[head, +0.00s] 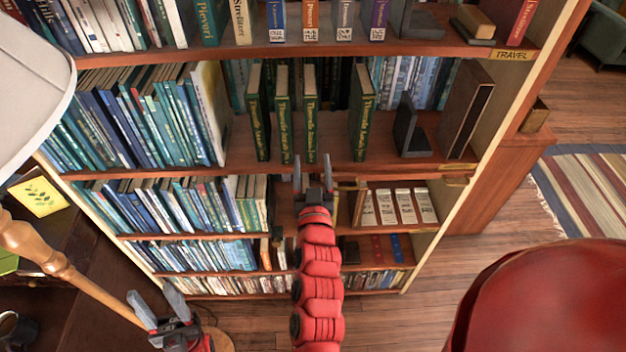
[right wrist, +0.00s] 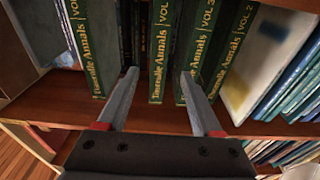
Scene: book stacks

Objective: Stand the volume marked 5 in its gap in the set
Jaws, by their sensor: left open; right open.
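Green "Thornville Annals" volumes stand upright on the middle shelf (head: 235,165). In the right wrist view, VOL 3 (right wrist: 200,40) and VOL 2 (right wrist: 236,50) are readable. A third green volume (right wrist: 160,50) stands beside VOL 3, its number not readable. A gap separates it from another green volume (right wrist: 88,45). I cannot make out a volume marked 5. My right gripper (head: 312,172) is open and empty in front of the shelf's edge, below that third volume (head: 310,115). My left gripper (head: 154,296) is open and empty at the lower left, away from the shelf.
A tall white book (head: 210,110) and many blue-green books fill the left side. A lamp (head: 35,80) stands at the left. Open wooden floor (head: 470,262) lies to the right.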

